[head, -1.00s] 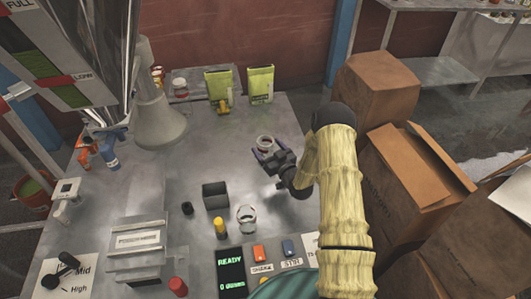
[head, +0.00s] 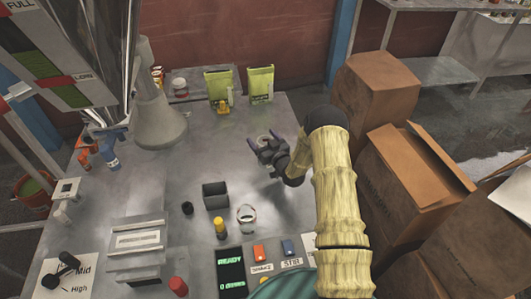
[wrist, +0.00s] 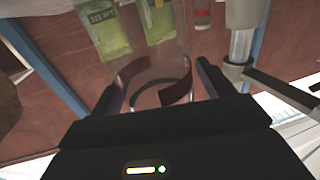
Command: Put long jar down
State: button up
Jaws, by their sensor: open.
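A clear jar (head: 264,139) is at the middle of the metal table in the head view, mostly hidden by my gripper (head: 261,138). In the wrist view a see-through jar with a dark red band (wrist: 178,93) and a dark ring is between the spread fingers of my gripper (wrist: 157,80). My gripper is open, with gaps showing beside the band. I cannot tell whether the jar's base rests on the table.
Another clear jar (head: 246,214), a yellow-capped bottle (head: 220,228), a dark square box (head: 215,195) and a small black cap (head: 187,208) stand nearer. Two green bags (head: 218,84) stand at the back. Cardboard boxes (head: 415,185) are at right. The table right of the bags is clear.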

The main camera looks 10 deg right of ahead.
jog(key=c, duration=1.5)
jog(key=shift+o, duration=0.2)
notch_tip(320, 180, up, 10)
